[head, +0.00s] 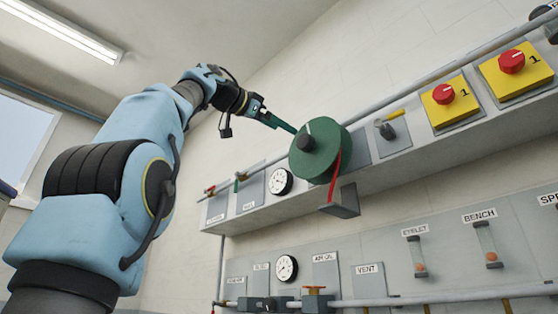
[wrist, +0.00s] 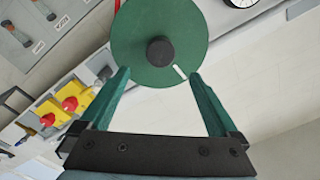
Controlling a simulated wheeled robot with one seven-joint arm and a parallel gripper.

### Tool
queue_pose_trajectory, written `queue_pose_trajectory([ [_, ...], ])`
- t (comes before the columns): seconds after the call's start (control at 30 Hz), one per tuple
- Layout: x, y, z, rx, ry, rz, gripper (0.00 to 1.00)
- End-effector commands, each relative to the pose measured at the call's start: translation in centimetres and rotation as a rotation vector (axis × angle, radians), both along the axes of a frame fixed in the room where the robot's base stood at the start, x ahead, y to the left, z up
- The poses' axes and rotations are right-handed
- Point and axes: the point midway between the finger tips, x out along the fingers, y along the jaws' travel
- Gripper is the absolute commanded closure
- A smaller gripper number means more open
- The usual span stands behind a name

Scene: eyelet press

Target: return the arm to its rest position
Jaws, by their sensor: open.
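My arm reaches up and to the right in the head view. My gripper (head: 281,124) has green fingers and ends close to a large green disc (head: 312,165) with a dark hub and a white mark. In the wrist view my gripper (wrist: 160,90) is open, its two fingers spread wide with nothing held between them. The green disc (wrist: 140,50) lies ahead, its dark hub between and beyond the fingertips. I cannot tell whether a fingertip touches the disc.
The disc is on a grey wall ledge (head: 400,163). Two red knobs on yellow plates (head: 443,94) (head: 512,62), a yellow-handled lever (head: 397,116) and a gauge (head: 280,181) sit beside it. Lower are orange-handled valves (head: 314,290) and flow tubes (head: 487,244). Free air lies left of the ledge.

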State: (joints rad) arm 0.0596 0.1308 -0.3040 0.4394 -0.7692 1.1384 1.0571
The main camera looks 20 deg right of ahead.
Motion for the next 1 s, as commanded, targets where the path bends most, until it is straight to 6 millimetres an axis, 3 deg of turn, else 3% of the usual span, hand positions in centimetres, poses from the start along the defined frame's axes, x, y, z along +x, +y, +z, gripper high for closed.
queue_pose_trajectory([
  [0.33, 0.2, 0.0, -0.1, 0.001, 0.004, 0.002, 0.04],
  [0.47, 2.4, -0.3, -1.9, 0.004, 0.071, 0.031, 0.04],
  [0.57, 6.3, -0.6, -5.6, 0.012, 0.191, 0.090, 0.04],
  [0.67, 10.8, -0.4, -11.1, 0.021, 0.344, 0.175, 0.04],
  [0.8, 15.9, 0.6, -19.9, 0.035, 0.548, 0.306, 0.04],
  [1.0, 19.9, 3.6, -33.7, 0.068, 0.809, 0.498, 0.04],
])
